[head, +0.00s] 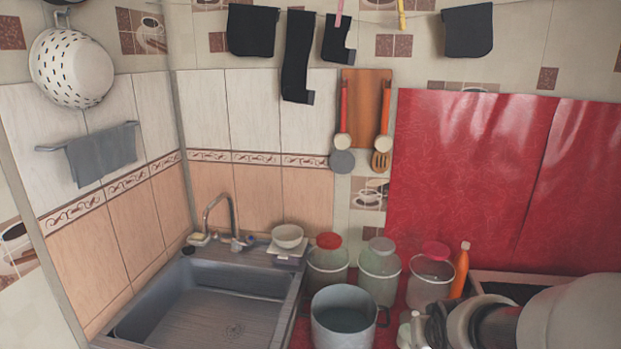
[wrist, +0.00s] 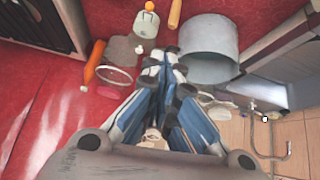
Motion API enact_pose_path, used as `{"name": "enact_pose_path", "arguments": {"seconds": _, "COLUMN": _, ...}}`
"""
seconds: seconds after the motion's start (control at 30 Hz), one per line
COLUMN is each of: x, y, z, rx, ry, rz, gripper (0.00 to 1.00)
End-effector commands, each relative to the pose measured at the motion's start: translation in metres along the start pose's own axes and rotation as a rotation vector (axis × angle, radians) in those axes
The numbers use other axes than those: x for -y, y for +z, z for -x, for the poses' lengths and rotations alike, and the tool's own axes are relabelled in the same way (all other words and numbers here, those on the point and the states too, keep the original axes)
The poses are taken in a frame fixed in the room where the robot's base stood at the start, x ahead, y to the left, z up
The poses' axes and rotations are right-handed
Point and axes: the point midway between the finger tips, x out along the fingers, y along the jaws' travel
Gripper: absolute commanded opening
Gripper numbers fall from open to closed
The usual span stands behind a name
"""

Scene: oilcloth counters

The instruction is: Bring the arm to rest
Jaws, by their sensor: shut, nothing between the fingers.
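My gripper (wrist: 173,62) shows in the wrist view with its blue and dark fingers together and nothing between them. It is above the red counter, beside the grey pot (wrist: 207,50). In the head view my arm reaches in from the lower right, and the gripper end is low in the picture, largely hidden behind the arm. The same pot (head: 343,318) stands at the bottom middle there, right of the sink.
Glass jars (head: 379,272) stand behind the pot, with an orange bottle (head: 460,270) at their right. The sink (head: 205,302) is empty. Dark cloths (head: 298,55) hang above.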

Motion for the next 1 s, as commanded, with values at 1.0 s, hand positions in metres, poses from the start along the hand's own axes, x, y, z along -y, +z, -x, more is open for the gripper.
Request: {"name": "enact_pose_path", "arguments": {"seconds": 1.0, "x": 0.048, "y": 0.141, "z": 0.196, "rx": 0.234, "ry": -0.117, "rz": 0.102, "gripper": 0.00}}
